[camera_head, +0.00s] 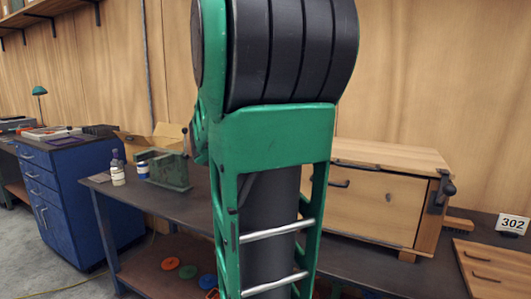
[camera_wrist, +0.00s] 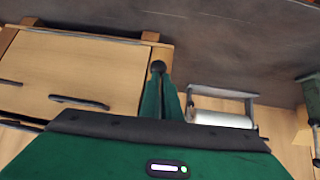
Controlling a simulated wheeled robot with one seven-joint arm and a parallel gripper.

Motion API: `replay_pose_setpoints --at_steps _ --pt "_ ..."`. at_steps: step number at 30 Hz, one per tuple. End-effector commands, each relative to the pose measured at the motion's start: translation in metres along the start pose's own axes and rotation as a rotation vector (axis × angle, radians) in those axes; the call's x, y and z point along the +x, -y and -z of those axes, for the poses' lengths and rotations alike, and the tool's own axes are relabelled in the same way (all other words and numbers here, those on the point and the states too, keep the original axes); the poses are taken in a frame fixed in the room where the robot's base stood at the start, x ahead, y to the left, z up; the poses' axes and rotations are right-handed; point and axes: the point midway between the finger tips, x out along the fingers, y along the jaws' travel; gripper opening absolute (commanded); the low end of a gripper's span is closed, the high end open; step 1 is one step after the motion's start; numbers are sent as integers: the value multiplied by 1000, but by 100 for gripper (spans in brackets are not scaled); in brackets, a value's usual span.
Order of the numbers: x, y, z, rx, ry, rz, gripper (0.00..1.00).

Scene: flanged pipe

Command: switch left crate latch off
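The wooden crate (camera_head: 372,207) stands on the dark workbench, partly hidden behind my arm in the head view. Its right latch (camera_head: 437,192) is dark with a round knob. The left latch is hidden there by my arm. In the wrist view the crate (camera_wrist: 85,65) appears upside down at the left. A dark round knob (camera_wrist: 158,67), seemingly the left latch's, shows at its corner. My gripper (camera_wrist: 160,82) has its two green fingers close together with their tips at this knob. I cannot tell whether they grip it or only touch or overlap it.
A white roll in a metal holder (camera_wrist: 220,118) is close beside the fingers. A green metal block (camera_head: 163,169), a cardboard box (camera_head: 155,138) and small bottles (camera_head: 117,172) stand on the bench left of my arm. A blue drawer cabinet (camera_head: 75,195) is further left.

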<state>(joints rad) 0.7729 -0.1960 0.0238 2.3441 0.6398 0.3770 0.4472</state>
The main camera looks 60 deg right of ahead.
Motion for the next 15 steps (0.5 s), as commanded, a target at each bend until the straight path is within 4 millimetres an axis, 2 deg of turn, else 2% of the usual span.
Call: replay_pose_setpoints --at_steps 1,6,15 --pt "6 -2 -6 -5 14 -8 0" --pt "12 -5 -9 -4 20 -14 0" --pt "14 -6 -10 -2 24 -16 0"
